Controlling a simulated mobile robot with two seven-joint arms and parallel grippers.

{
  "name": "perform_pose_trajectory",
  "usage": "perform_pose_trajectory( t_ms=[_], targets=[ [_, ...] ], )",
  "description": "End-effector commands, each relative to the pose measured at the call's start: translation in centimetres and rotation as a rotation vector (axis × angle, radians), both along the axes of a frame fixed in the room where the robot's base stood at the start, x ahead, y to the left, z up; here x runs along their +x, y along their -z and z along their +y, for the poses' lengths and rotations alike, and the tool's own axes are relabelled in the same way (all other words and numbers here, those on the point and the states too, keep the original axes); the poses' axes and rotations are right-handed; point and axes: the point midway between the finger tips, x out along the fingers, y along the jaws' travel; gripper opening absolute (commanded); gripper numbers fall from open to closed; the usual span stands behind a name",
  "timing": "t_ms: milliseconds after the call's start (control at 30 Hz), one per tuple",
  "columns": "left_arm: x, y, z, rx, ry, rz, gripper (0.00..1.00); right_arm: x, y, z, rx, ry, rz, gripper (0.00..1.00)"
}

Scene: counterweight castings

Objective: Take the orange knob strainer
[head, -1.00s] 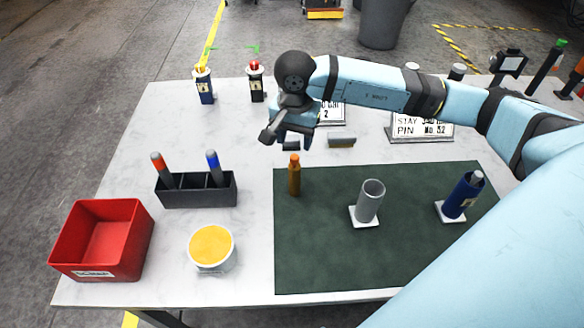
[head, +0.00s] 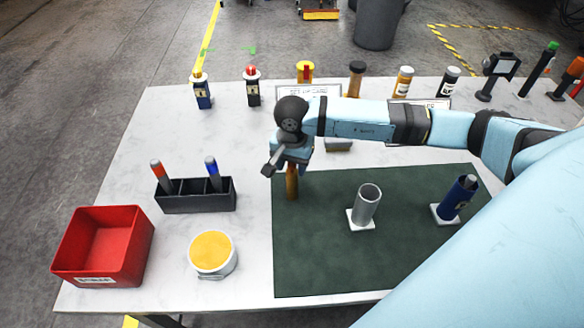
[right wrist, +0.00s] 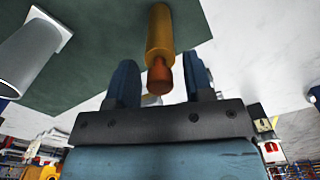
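The orange knob strainer (head: 292,187) stands upright at the left back edge of the dark green mat (head: 330,270). My right gripper (head: 291,168) is right above it and hides its top in the head view. In the right wrist view the strainer's yellow-orange body (right wrist: 160,32) and darker orange knob (right wrist: 160,76) show between the two blue fingers of my right gripper (right wrist: 160,66). The fingers are open, with a gap on each side of the strainer. My left gripper is not in view.
A grey tube on a white base (head: 367,205) and a blue holder (head: 456,198) stand right on the mat. A black rack (head: 197,200), a red bin (head: 102,245) and a yellow-topped tub (head: 213,254) stand left. Several bottles line the back.

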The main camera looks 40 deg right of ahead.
Motion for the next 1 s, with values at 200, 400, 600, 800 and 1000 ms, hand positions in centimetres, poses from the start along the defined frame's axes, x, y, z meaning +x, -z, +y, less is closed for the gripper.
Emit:
perform_pose_trajectory(
  t_ms=[200, 400, 600, 800, 1000],
  targets=[
    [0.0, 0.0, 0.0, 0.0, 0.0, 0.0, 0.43, 0.0, 0.0, 0.0, 0.0, 0.0, 0.0, 0.0],
    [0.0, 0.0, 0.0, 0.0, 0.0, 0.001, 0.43, 0.0, -0.1, 0.0, 0.0, 0.0, 0.0, 0.0],
    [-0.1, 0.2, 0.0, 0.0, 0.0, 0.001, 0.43, 0.1, -0.6, -0.1, -0.001, 0.001, -0.001, 0.0],
    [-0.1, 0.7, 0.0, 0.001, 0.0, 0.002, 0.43, 0.1, -3.1, -0.1, -0.001, 0.0, -0.004, 0.0],
    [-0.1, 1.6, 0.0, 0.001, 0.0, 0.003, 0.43, 0.2, -8.4, -0.1, -0.001, 0.0, -0.008, 0.0]
  ],
)
